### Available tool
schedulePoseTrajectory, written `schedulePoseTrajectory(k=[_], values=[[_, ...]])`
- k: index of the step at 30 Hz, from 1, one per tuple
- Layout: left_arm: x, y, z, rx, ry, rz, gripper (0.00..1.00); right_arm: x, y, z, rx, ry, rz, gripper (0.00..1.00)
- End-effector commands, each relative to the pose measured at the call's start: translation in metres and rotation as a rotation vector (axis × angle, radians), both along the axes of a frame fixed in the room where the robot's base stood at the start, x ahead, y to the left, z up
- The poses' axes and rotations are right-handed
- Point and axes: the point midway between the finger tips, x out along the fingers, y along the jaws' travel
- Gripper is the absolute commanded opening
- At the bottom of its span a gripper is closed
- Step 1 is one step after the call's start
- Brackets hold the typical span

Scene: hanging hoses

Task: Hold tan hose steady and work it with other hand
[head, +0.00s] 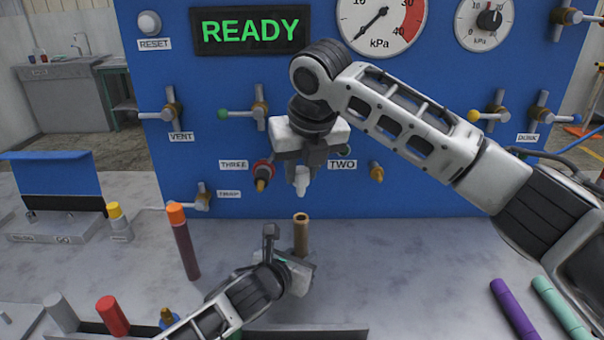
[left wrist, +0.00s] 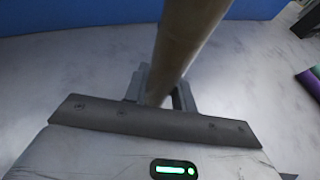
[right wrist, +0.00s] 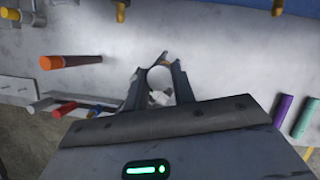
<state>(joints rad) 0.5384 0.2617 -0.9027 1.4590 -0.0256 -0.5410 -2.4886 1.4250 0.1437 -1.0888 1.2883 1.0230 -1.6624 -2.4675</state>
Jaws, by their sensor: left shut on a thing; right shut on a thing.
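The tan hose (head: 301,234) stands upright above the grey bench in the head view, its open top end facing up. My left gripper (head: 290,268) is shut on its lower part; in the left wrist view the tan hose (left wrist: 186,45) rises between the fingers. My right gripper (head: 302,165) points down above the hose, shut on a small white fitting (head: 302,182). A gap shows between the white fitting and the hose top in the head view. In the right wrist view the white fitting (right wrist: 160,82) sits between the fingers.
A blue panel (head: 230,190) with valves and gauges stands close behind; its sign (head: 250,30) reads READY. A dark red hose with an orange end (head: 186,245) stands to the left. Purple (head: 513,310) and mint (head: 560,308) hoses are at right. The bench between is mostly clear.

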Motion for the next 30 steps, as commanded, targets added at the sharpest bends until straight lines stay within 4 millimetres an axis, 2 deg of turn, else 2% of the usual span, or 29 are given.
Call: schedulePoseTrajectory(k=[6,14,15,17,26,30], values=[[0.000,0.000,-0.001,0.002,0.002,0.001,0.03,0.000,0.000,0.013,0.001,-0.002,0.000,0.03],[-0.001,0.000,-0.001,0.001,0.003,0.000,0.03,0.000,0.000,0.015,0.000,0.000,0.000,0.03],[-0.001,0.000,-0.001,0.001,0.003,0.000,0.34,0.000,0.000,0.015,0.000,0.000,0.000,0.03],[0.000,0.000,-0.001,0.001,0.003,0.000,0.51,0.000,0.000,0.015,0.000,0.000,0.000,0.03],[-0.001,0.001,0.000,0.000,0.001,0.000,0.52,0.000,0.000,0.014,0.000,0.000,0.000,0.03],[-0.009,0.006,0.003,0.001,0.000,0.000,0.52,0.000,0.000,0.014,0.000,0.000,0.000,0.03]])
